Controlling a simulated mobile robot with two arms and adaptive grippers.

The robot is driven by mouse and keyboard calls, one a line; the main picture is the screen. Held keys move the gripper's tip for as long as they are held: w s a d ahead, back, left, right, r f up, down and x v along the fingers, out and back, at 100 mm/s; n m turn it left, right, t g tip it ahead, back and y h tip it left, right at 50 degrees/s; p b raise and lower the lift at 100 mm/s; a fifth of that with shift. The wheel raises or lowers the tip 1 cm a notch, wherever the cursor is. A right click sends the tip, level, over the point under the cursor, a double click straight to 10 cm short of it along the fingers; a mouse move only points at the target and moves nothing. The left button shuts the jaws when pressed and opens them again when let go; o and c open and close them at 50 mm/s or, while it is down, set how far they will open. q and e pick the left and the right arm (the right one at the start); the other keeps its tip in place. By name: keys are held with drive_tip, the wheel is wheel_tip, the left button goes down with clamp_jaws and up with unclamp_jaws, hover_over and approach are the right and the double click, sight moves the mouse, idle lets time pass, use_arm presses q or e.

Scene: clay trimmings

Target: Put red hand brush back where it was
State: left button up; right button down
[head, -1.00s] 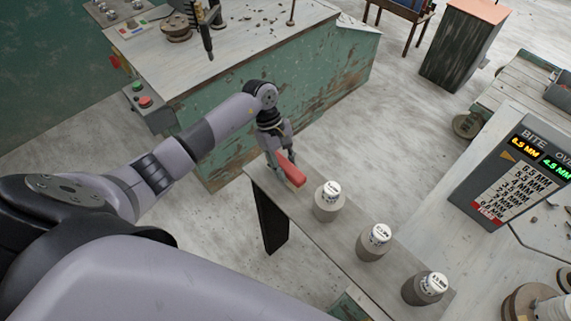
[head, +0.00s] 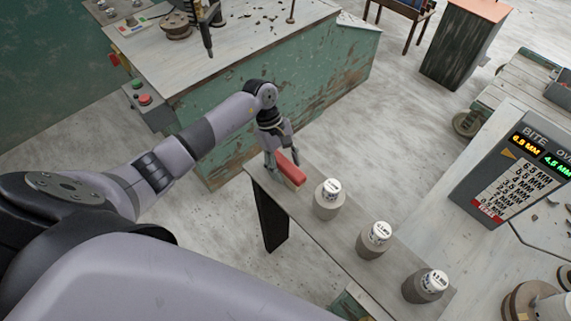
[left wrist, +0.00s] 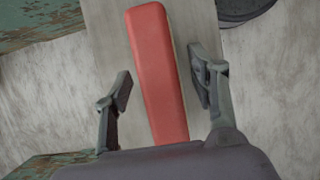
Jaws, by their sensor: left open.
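The red hand brush (head: 290,167) lies on the far left end of the narrow grey bench (head: 343,239) in the head view. In the left wrist view the brush (left wrist: 157,75) runs lengthwise between the two fingers, with a gap on both sides. My left gripper (head: 280,162) is open around it, and its fingers (left wrist: 160,90) do not touch it. The brush's underside is hidden. My right gripper is not in view.
Several grey jars with white labelled lids stand in a row on the bench, the nearest jar (head: 327,200) just right of the brush. A green worn workbench (head: 290,95) stands behind. A display board (head: 520,170) is at the right.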

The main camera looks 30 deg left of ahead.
use_arm(q)
drive_tip(key=shift+r+p, duration=0.25)
drive_tip(key=shift+p, duration=0.1)
drive_tip(key=b+v, duration=0.3)
drive_tip(key=v, duration=0.7)
drive_tip(key=shift+w+a+r, duration=0.15)
drive_tip(key=shift+a+r, duration=0.05)
drive_tip(key=shift+r, duration=0.05)
drive_tip(key=shift+a+r, duration=0.2)
drive_tip(key=shift+r, duration=0.35)
drive_tip(key=shift+f, duration=0.1)
